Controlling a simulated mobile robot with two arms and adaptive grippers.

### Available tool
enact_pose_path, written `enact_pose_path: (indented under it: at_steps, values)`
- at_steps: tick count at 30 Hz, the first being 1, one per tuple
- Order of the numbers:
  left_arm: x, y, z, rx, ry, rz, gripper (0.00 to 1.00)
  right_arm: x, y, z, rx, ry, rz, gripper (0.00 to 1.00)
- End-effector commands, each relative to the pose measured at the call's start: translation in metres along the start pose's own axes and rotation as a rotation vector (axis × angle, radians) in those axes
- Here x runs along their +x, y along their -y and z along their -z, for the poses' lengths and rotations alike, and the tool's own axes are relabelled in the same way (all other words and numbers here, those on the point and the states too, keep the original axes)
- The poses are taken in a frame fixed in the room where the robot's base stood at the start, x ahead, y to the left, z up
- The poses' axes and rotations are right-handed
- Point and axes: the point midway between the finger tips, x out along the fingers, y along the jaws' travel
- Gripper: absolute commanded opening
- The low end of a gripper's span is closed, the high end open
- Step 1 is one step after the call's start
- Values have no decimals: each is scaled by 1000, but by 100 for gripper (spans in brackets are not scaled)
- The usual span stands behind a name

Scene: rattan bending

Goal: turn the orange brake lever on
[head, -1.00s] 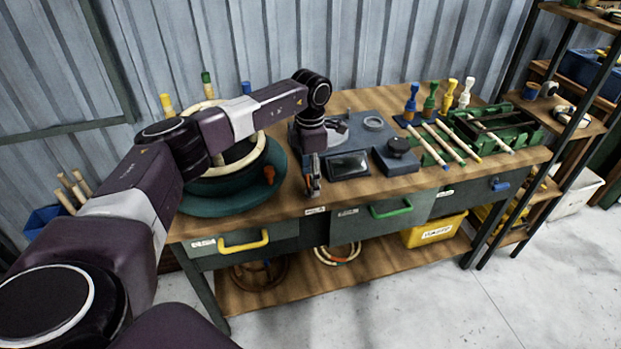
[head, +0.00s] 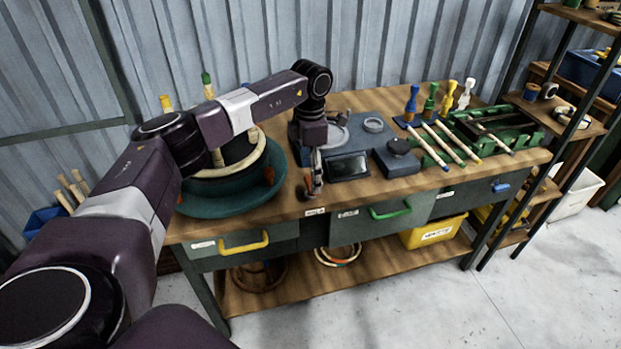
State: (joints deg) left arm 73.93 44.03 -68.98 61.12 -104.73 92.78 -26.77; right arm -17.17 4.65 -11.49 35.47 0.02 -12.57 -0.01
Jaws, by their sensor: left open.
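A round teal base (head: 235,203) stands on the left of the workbench and carries a dark drum with a pale ring (head: 240,167). My left gripper (head: 314,188) points down over the bench to the right of the base, apart from the orange piece. It is open, with nothing seen between its fingers. Small orange-brown patches show by its fingertips; I cannot tell what they are. My left forearm hides part of the drum. My right gripper is out of view.
A grey-blue device with a dark screen (head: 348,167) stands just right of my left gripper. Further right are pale rods (head: 442,143), coloured clamps and a green rack (head: 495,122). The wooden front edge near the left gripper is clear.

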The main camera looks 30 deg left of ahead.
Motion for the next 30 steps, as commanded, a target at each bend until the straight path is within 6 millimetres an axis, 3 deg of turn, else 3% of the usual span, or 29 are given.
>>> enact_pose_path:
  at_steps: [6, 12, 18, 30]
  values:
    - [-50, -1, -1, -1, 5, -4, 68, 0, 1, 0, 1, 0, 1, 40]
    - [-83, -1, -1, -1, 3, -2, 68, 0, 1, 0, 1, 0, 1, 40]
    - [-96, -1, 0, 0, 2, -1, 68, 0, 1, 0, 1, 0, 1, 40]
    - [-96, 0, 0, 0, 1, -1, 68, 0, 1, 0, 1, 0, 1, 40]
